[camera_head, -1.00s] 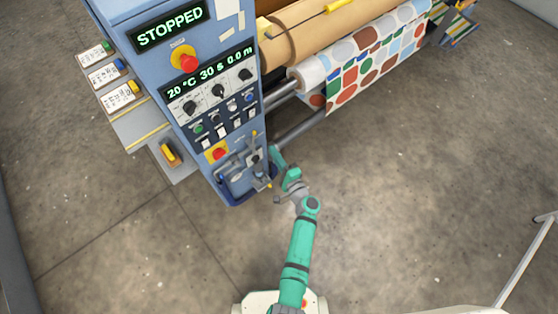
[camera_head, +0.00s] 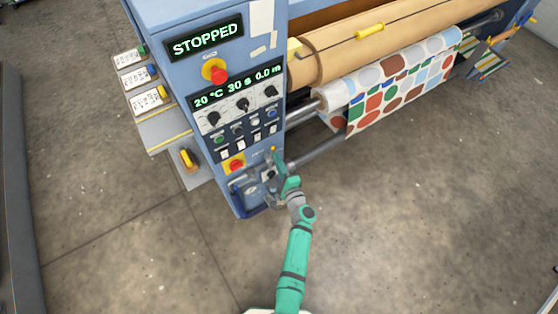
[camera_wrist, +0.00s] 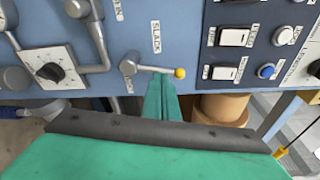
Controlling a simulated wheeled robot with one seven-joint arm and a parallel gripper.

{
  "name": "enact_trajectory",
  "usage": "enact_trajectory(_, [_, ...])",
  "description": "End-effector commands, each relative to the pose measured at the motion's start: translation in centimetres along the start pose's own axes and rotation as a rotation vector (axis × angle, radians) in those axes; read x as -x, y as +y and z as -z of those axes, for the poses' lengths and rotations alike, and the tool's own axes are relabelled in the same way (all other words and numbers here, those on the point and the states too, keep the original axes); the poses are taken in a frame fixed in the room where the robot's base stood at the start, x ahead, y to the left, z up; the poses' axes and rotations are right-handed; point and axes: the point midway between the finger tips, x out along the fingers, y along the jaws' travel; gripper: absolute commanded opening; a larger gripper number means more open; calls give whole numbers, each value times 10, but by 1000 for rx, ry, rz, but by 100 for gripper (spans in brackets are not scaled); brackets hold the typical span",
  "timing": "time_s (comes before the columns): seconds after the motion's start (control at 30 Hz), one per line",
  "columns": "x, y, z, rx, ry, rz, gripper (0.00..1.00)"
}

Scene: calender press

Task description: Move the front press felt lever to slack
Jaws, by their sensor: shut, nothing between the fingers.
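The lever with a yellow ball knob (camera_wrist: 180,73) is on the blue panel in the wrist view. Its grey arm runs right from a pivot at the left, and the knob is at its right end. A SLACK label (camera_wrist: 156,37) is on the panel above the lever arm. My gripper (camera_wrist: 161,78) is shut and empty, its green fingertips just below the lever arm, left of the knob. Whether they touch it I cannot tell. In the head view, my gripper (camera_head: 279,156) is at the lower right of the control cabinet, with a small yellow knob (camera_head: 273,149) beside it.
Another grey handle (camera_wrist: 97,40) and a dial (camera_wrist: 48,70) are left of the lever. White switches (camera_wrist: 234,37) and a blue button (camera_wrist: 267,71) are to its right. A cabinet display (camera_head: 205,38) reads STOPPED. Patterned fabric (camera_head: 400,85) hangs from the rollers. The floor at right is clear.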

Motion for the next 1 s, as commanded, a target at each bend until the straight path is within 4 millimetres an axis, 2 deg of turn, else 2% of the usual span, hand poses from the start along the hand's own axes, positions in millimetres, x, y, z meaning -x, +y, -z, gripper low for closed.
enact_trajectory(0.1, [-3,2,-13,-1,-4,-1,0])
enact_trajectory(0.2, [-3,1,-17,1,-5,0,0])
enact_trajectory(0.5, [-5,1,-20,2,-12,0,0])
enact_trajectory(0.63, [0,0,-14,3,-11,1,0])
enact_trajectory(0.83, [23,-2,14,0,-1,-2,0])
enact_trajectory(1.0, [62,1,15,-3,1,-3,0])
